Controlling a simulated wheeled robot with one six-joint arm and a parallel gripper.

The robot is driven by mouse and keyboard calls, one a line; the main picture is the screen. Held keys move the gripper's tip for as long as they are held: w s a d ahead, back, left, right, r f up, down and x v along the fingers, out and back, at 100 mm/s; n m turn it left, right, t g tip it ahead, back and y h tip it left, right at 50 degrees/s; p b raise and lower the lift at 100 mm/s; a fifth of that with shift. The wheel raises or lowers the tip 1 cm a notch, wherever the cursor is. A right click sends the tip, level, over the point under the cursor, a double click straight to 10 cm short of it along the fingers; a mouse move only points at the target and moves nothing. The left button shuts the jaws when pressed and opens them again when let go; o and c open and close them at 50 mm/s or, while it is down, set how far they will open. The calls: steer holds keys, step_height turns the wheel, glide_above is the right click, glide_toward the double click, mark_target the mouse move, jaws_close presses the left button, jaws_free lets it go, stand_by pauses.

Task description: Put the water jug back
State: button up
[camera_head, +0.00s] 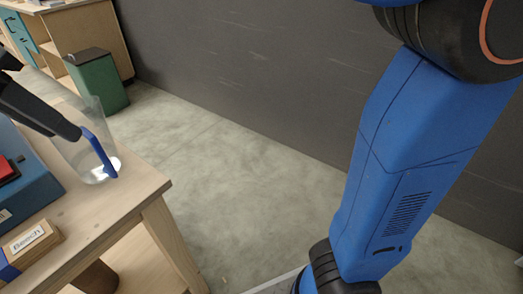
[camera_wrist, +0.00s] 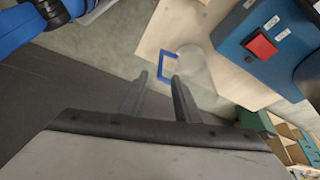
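The water jug (camera_head: 73,142) is clear with a blue handle and stands upright on a wooden bench (camera_head: 120,195), near its edge. A little clear water seems to lie in its bottom. In the wrist view, the jug (camera_wrist: 198,70) is just beyond my fingertips, its blue handle facing the gap between them. My gripper (camera_wrist: 159,76) is open, with its two dark fingers apart and nothing clearly held. In the head view, the tip of one dark finger is close to the handle; whether it touches I cannot tell.
A blue device (camera_head: 30,190) with a red button (camera_wrist: 260,45) sits beside the jug. A wooden block labelled "Beech" (camera_head: 30,243) lies in front of it. A green bin (camera_head: 97,80) and a wooden cabinet (camera_head: 95,30) stand behind. The floor right of the bench is clear up to the dark wall.

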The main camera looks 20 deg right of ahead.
steer(key=w+d+f+n+g+y, duration=0.15)
steer(key=w+d+f, duration=0.25)
steer(key=d, duration=0.8)
steer(key=w+d+f+n+t, duration=0.15)
steer(key=w+d+f, duration=0.3)
steer(key=d, duration=0.85)
steer(key=s+d+f+n, duration=0.2)
steer(key=s+d+f, duration=0.3)
steer(key=d+f, duration=0.3)
steer(key=s+d+f+n+t+y, duration=0.1)
steer(key=s+d+f, duration=0.3)
steer(key=d+f, duration=0.4)
steer(key=shift+s+d+n, duration=0.35)
steer(key=shift+d+n, duration=0.35)
steer(key=shift+d, duration=0.55)
